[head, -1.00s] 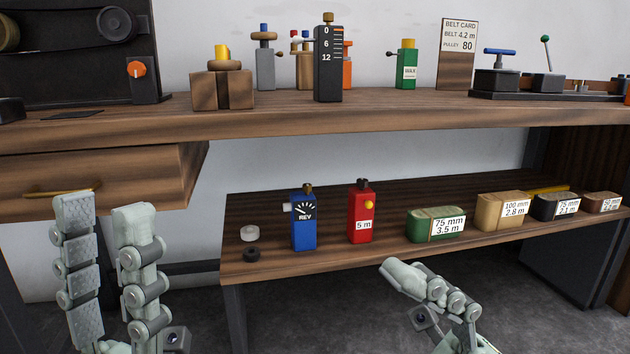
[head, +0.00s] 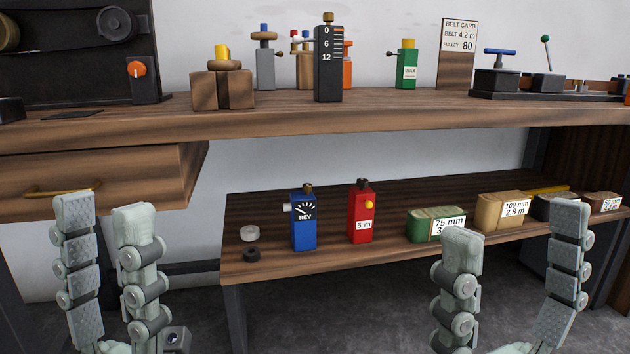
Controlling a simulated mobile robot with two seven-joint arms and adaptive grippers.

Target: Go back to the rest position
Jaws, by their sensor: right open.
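My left gripper (head: 105,212) stands upright at the lower left, its two fingers apart with nothing between them. My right gripper (head: 515,225) stands upright at the lower right, its fingers spread wide and empty. Its left finger covers part of the green box's label, and its right finger hides part of the black box. Both grippers show in front of the bench and its lower shelf (head: 340,258).
The lower shelf holds a blue REV device (head: 304,222), a red 5 m device (head: 361,213), a green box (head: 425,225), a tan box (head: 490,214) and a black box (head: 541,207). The upper bench (head: 300,117) carries several devices and a belt card (head: 458,50). A drawer (head: 100,180) juts out at left.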

